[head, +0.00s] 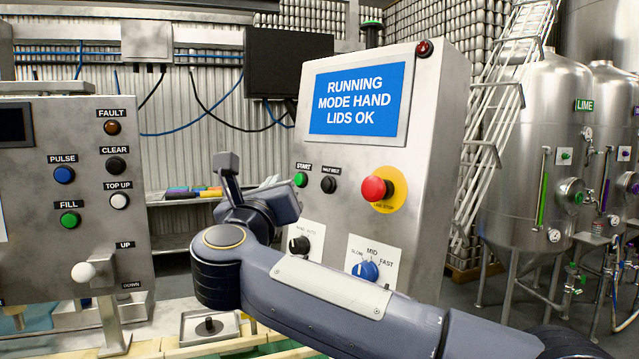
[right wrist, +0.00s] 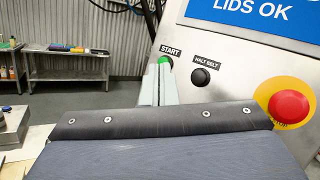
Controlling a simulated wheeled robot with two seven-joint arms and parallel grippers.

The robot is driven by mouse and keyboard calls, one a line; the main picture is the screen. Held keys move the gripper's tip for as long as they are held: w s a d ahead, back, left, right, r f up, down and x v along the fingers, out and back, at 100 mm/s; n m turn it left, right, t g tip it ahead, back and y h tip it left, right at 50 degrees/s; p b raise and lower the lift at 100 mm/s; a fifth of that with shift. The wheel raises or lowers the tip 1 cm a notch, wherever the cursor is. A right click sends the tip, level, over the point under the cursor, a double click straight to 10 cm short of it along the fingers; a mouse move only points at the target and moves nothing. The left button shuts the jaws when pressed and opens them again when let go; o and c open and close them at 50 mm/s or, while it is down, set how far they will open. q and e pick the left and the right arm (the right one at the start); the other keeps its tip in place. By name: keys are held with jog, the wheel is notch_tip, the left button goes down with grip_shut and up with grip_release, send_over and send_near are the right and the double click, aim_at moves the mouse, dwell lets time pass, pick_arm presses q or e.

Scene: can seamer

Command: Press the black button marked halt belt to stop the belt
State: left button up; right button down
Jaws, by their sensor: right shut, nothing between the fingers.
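The black halt belt button (head: 328,185) is on the sloping metal control panel (head: 432,150), right of the green start button (head: 300,179). In the right wrist view the black button (right wrist: 201,77) shows clear and uncovered, with its label above it. My right gripper (head: 281,183) is shut and empty, left of the buttons in the head view. In the right wrist view its fingertips (right wrist: 163,66) overlap the lower part of the green button. I cannot tell whether they touch the panel. My left gripper is not in view.
A red emergency stop (head: 375,188) on a yellow disc sits right of the black button. Two knobs, one black (head: 299,245) and one blue (head: 365,271), are below. The screen (head: 358,99) reads "RUNNING MODE HAND LIDS OK". Another button panel (head: 90,240) stands at left.

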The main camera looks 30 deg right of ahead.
aim_at(326, 185)
jog(key=w+d+f, duration=0.1)
jog(key=d, duration=0.7)
jog(key=shift+w+d+f+b, duration=0.25)
jog(key=shift+w+d+b, duration=0.05)
jog(key=shift+b, duration=0.15)
jog(key=shift+d, duration=0.1)
dwell(1.8)
jog(key=shift+d, duration=0.3)
jog(key=shift+w+d+f+b, duration=0.15)
jog(key=shift+d+b, duration=0.3)
dwell(0.6)
jog(key=shift+a, duration=0.85)
